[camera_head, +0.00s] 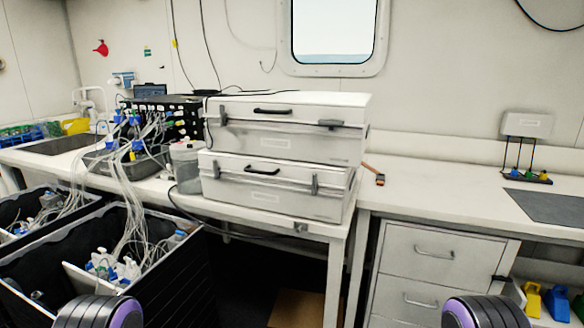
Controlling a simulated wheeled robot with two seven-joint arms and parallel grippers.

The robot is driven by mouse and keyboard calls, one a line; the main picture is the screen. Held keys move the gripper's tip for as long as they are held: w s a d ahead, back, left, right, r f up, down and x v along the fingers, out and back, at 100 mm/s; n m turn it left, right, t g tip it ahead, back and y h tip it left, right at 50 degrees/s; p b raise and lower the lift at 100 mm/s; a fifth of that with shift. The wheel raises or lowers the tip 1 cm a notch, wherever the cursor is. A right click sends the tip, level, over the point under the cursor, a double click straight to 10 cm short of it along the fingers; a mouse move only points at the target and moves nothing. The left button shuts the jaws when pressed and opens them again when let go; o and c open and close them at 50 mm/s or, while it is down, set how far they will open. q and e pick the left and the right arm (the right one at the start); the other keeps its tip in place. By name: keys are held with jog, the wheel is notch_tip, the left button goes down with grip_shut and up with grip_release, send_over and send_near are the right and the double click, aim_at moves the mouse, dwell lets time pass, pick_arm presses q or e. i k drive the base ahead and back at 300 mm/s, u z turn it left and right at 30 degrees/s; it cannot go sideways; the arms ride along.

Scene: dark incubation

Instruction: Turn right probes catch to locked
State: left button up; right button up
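Two white cases are stacked on the bench. The upper case (290,145) has a black handle, an upright left catch (222,115) and a right catch (331,123) that lies sideways. The lower case (262,201) has a black handle, an upright left catch (214,168) and an upright right catch (315,184). Each case has a small label, too small to read, so I cannot tell which one is for probes. Both lids look shut. Only dark, ribbed parts of my arms with purple rings show at the bottom left and bottom right; neither gripper is visible.
Tubing runs from a rack (170,115) into black crates (120,235) at left. A clear jar (187,165) stands beside the cases. The bench right of the cases (440,187) is mostly clear, above a drawer cabinet (430,255). A cable hangs below the cases.

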aim_at(320, 122)
jog(key=z, duration=0.05)
jog(key=k, duration=0.5)
jog(key=z, duration=1.95)
jog(key=i, duration=1.25)
jog(key=u, duration=2)
